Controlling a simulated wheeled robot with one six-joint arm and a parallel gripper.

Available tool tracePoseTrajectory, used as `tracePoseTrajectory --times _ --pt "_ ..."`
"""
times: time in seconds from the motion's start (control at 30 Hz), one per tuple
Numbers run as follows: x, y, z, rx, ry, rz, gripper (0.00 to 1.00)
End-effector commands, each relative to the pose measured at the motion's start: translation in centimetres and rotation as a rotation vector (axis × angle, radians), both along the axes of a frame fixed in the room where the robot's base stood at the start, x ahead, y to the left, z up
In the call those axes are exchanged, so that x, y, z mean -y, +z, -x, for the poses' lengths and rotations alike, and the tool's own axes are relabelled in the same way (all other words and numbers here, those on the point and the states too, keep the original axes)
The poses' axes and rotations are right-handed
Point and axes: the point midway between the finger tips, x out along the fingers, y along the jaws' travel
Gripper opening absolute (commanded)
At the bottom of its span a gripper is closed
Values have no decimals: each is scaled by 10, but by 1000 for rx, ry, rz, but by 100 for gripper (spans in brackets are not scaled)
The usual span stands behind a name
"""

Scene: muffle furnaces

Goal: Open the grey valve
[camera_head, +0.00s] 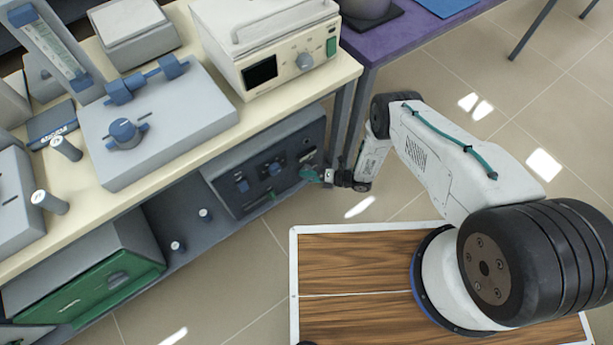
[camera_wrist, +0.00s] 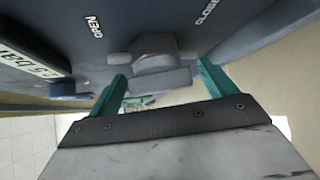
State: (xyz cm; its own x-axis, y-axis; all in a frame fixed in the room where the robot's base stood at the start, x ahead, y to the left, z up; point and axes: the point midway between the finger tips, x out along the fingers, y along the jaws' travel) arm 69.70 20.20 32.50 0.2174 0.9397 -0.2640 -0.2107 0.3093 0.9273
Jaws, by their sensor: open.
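The grey valve (camera_wrist: 155,62) is a chunky handle on a dark panel, between the printed words OPEN at its left and CLOSE at its right in the wrist view. My gripper (camera_wrist: 161,76) is open, with one teal finger on each side of the valve's near part. I cannot tell whether the fingers touch it. In the head view my gripper (camera_head: 319,176) is at the right end of the dark panel (camera_head: 228,172) under the bench. The valve is hard to make out there, small and close to my gripper.
A green-fronted furnace (camera_head: 95,285) stands low at left. The tiled floor at right is open.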

Motion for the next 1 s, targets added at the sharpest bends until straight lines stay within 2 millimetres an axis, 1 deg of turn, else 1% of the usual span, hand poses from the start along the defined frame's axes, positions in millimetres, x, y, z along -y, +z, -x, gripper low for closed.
tracePoseTrajectory --times 0.03,0.13,0.43,0.47,0.5,0.57,0.6,0.77,1.0 --pt "-6 -2 -1 1 1 0 84" --pt "-12 -3 -3 1 0 0 84" --pt "-15 -4 -4 -1 -1 1 84" --pt "-15 -4 -4 -1 -1 1 78" --pt "-15 -4 -4 -1 -1 1 67" --pt "-15 -4 -4 -1 -1 1 50" --pt "-15 -4 -4 -1 -1 1 39" --pt "-15 -5 -4 -10 -3 -13 39" --pt "-15 -3 -4 -74 -1 -109 39"
